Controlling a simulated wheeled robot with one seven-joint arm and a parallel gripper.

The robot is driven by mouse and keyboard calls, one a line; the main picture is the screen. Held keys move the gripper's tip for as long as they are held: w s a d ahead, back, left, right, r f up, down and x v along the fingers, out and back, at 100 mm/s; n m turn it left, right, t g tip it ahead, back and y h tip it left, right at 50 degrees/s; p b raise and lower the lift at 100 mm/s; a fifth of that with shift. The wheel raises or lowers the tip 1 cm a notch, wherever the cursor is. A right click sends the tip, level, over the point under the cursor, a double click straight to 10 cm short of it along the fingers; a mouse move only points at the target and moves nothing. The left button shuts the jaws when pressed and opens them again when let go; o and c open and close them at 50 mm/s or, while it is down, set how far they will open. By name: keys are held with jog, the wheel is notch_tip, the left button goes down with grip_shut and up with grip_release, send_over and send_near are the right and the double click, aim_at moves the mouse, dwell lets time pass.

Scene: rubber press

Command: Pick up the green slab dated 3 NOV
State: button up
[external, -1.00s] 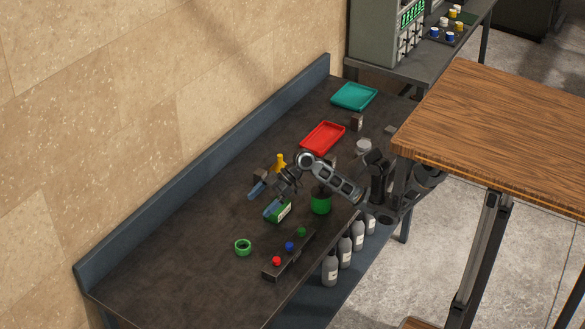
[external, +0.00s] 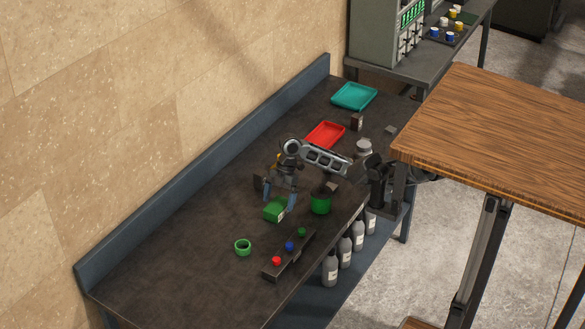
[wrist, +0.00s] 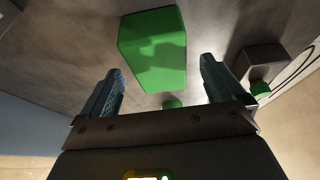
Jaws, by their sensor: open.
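The green slab (external: 273,210) lies on the dark bench, with a pale label at its right end; the writing is too small to read. My gripper (external: 279,196) is open and empty, close above the slab's far side, its blue fingers pointing down. In the wrist view the slab (wrist: 152,50) shows as a plain green block in front of and between the open fingers of my gripper (wrist: 161,66). No finger clearly touches it. The date cannot be seen in either view.
A green cylinder (external: 320,203) stands just right of the slab. A green ring (external: 243,247) and a dark strip with coloured knobs (external: 289,257) lie nearer the front. A red tray (external: 325,135) and a teal tray (external: 354,97) lie farther back. The bench's front left is clear.

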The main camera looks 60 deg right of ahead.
aim_at(278, 204)
jog(key=shift+x, duration=1.5)
jog(key=shift+f, duration=0.2)
jog(key=shift+c, duration=0.4)
jog(key=c, duration=1.2)
